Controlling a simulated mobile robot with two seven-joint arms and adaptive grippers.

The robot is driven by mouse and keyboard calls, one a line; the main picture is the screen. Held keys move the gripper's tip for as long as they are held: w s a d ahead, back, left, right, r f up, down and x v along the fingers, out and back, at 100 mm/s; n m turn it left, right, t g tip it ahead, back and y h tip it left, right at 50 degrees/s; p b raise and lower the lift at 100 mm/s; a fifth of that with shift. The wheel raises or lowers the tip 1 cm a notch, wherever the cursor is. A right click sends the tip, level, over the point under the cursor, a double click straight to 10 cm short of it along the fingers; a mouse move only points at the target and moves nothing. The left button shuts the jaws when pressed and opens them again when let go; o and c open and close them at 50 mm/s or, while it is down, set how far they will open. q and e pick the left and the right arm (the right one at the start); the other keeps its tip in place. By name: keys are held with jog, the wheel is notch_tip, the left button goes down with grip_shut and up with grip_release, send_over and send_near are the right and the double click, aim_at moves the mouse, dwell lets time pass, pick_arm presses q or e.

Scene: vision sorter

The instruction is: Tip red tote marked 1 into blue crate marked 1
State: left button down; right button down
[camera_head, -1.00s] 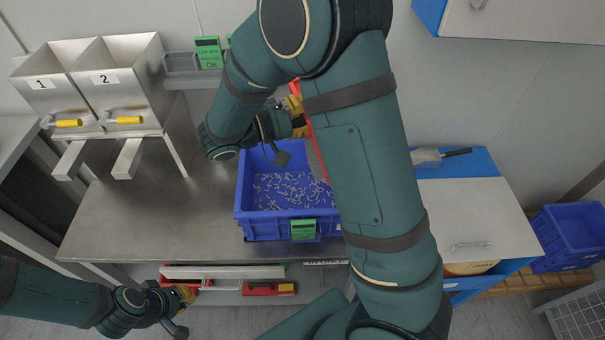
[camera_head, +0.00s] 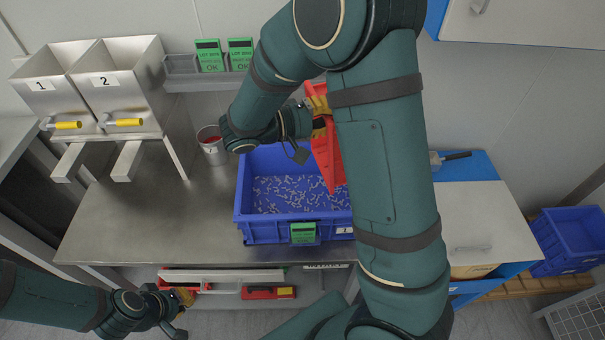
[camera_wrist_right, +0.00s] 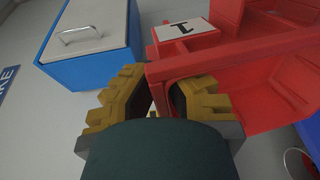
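The red tote (camera_head: 326,163) hangs tilted over the blue crate, partly hidden behind my right arm. In the right wrist view the tote (camera_wrist_right: 240,66) bears a white label with a 1, and the part of its inside that shows is bare red. My right gripper (camera_head: 319,112) is shut on the tote's edge; its yellow fingers (camera_wrist_right: 160,100) show there too. The blue crate (camera_head: 268,230) stands on the steel bench with many small grey pieces inside and a label 1 at its front right. My left gripper (camera_head: 187,297) is low at the front left; its fingers are unclear.
A metal pail (camera_head: 213,152) with red inside stands left of the crate. Two steel hoppers (camera_head: 85,85) are at the left, green LOT displays (camera_head: 210,56) behind. Another blue crate (camera_head: 575,240) is far right. The bench's left part (camera_head: 140,220) is clear.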

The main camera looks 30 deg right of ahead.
jog(key=shift+s+d+f+y, duration=0.15)
jog(key=shift+s+d+y, duration=0.15)
jog(key=shift+d+y, duration=0.25)
jog(key=shift+s+d+f+y, duration=0.1)
jog(key=shift+s+d+y, duration=0.25)
jog(key=shift+d, duration=0.35)
jog(key=s+d+f+t+y, duration=0.1)
jog(key=s+d+f+y, duration=0.2)
jog(key=d+f+y, duration=0.4)
jog(key=s+d+f+y, duration=0.3)
jog(key=d+f+y, duration=0.2)
jog(key=d, duration=0.3)
jog(key=d+r+t+y+p, duration=0.2)
jog(key=d+r+y, duration=0.1)
jog(key=d+r, duration=0.3)
jog(key=d+f+t+y+b, duration=0.1)
jog(key=d+f+y+b, duration=0.2)
jog(key=f+b, duration=0.5)
notch_tip(320, 180, down, 5)
jog(key=shift+w+r+m+t+y, duration=0.2)
jog(key=shift+w+m+t+y, duration=0.2)
